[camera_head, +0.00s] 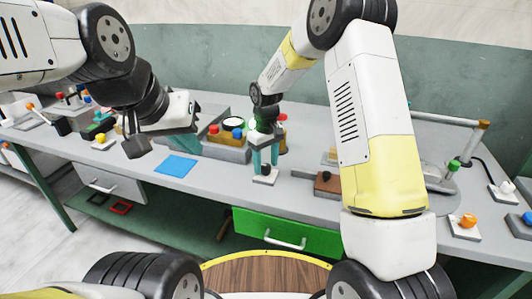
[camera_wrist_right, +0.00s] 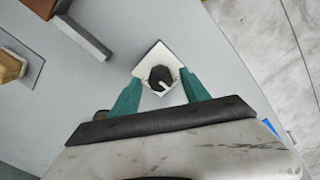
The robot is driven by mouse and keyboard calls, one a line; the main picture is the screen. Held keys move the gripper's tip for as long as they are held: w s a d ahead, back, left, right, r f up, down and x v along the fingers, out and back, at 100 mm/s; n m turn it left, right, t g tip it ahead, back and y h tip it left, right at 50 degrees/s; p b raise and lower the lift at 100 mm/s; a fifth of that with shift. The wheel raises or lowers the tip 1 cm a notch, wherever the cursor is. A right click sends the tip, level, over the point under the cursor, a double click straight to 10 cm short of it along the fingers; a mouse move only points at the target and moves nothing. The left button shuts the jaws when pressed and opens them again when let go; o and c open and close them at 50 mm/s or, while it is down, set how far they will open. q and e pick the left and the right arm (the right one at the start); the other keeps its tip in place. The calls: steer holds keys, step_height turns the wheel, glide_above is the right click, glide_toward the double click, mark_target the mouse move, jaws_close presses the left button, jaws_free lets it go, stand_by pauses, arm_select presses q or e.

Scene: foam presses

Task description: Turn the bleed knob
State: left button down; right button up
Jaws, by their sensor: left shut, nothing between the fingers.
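A black knob (camera_wrist_right: 160,78) with a pale pointer mark sits on a square white plate (camera_wrist_right: 150,53) in the right wrist view. No label shows whether it is the bleed knob. In the head view the knob (camera_head: 267,170) is near the bench's front edge. My right gripper (camera_head: 265,151) points down over it. Its teal fingers (camera_wrist_right: 161,80) are open, one on each side of the knob, with visible gaps; I cannot tell the fingertip height exactly. My left gripper (camera_head: 193,116) is shut and empty, held above the bench to the left.
A blue mat (camera_head: 176,165) lies left of the knob. A box with red and blue buttons (camera_head: 228,143) stands behind it. A brown block (camera_head: 327,184) is to the right. An orange knob (camera_head: 467,220) is farther right. A green drawer (camera_head: 270,233) is below.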

steer(key=shift+r, duration=0.1)
step_height(320, 180, up, 8)
steer(key=shift+f, duration=0.2)
stand_by(0.3)
step_height(320, 180, up, 9)
steer(key=m+t, duration=0.1)
steer(key=m, duration=0.1)
glide_above(266, 166)
steer(key=s+d, duration=0.4)
steer(key=d, duration=0.1)
steer(key=s+d+r+m+t+y, duration=0.1)
steer(key=s+d+r+m+t, duration=0.1)
steer(key=s, duration=0.9)
steer(key=s+d+r+m+t+y, duration=0.1)
steer(key=s+d+r+m+t, duration=0.2)
steer(key=s, duration=0.8)
steer(key=d+r, duration=0.2)
steer(key=d, duration=0.2)
steer(key=shift+s+r, duration=0.15)
steer(key=shift+r, duration=0.15)
